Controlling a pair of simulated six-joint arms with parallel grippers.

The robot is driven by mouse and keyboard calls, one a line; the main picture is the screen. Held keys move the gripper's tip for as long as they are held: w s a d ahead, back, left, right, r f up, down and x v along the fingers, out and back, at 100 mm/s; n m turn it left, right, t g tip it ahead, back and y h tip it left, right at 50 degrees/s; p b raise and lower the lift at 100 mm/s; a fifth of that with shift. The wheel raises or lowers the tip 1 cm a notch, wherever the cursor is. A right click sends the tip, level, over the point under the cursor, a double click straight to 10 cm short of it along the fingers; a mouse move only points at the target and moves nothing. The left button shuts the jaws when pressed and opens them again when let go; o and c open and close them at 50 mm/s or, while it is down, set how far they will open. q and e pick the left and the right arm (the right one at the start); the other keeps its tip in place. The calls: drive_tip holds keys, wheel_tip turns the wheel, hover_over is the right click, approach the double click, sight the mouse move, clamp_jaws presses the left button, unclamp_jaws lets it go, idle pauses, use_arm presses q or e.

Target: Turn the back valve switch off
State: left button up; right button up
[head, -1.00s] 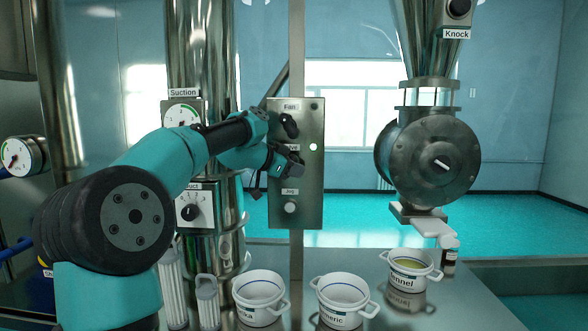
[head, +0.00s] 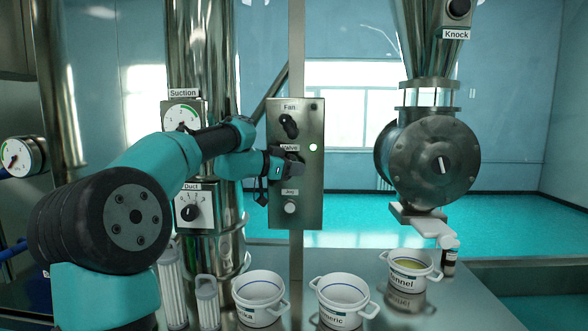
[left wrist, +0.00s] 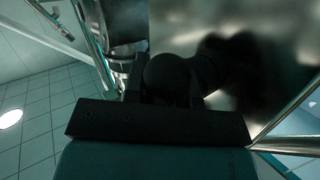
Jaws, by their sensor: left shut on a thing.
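The steel control panel (head: 313,185) stands at the middle, with labels for Fan, Valve and a lower button. My left gripper (head: 290,166) is at the panel just under the Valve label (head: 290,148), shut on the valve switch. The gripper mostly hides the switch in the head view. In the left wrist view the dark round knob (left wrist: 170,76) sits between the dark fingers. The round grey valve (head: 432,160) on the right has a white marker (head: 442,164) standing nearly upright. My right gripper is in neither view.
The black fan switch (head: 289,126) is just above my gripper, and a pale button (head: 290,207) is below. White pots (head: 258,313) and (head: 340,315) stand on the bench below; a third pot (head: 412,279) stands at the right.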

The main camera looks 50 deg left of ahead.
use_arm(q)
drive_tip(key=shift+s+a+r+n+t, duration=0.1)
drive_tip(key=shift+r+n+t, duration=0.05)
drive_tip(key=shift+n+t, duration=1.05)
drive_tip(key=shift+r+n+t, duration=0.15)
drive_tip(key=shift+n+t, duration=0.8)
drive_tip(key=shift+t, duration=0.5)
drive_tip(key=shift+s+a+r+n+t, duration=0.1)
drive_tip(key=shift+r+n+t, duration=0.05)
drive_tip(key=shift+n+t, duration=1.05)
drive_tip(key=o, duration=0.6)
drive_tip(key=shift+o, duration=0.2)
drive_tip(key=shift+s, duration=0.1)
drive_tip(key=v, duration=1.7)
drive_tip(key=shift+f, duration=0.25)
drive_tip(key=shift+d, duration=0.15)
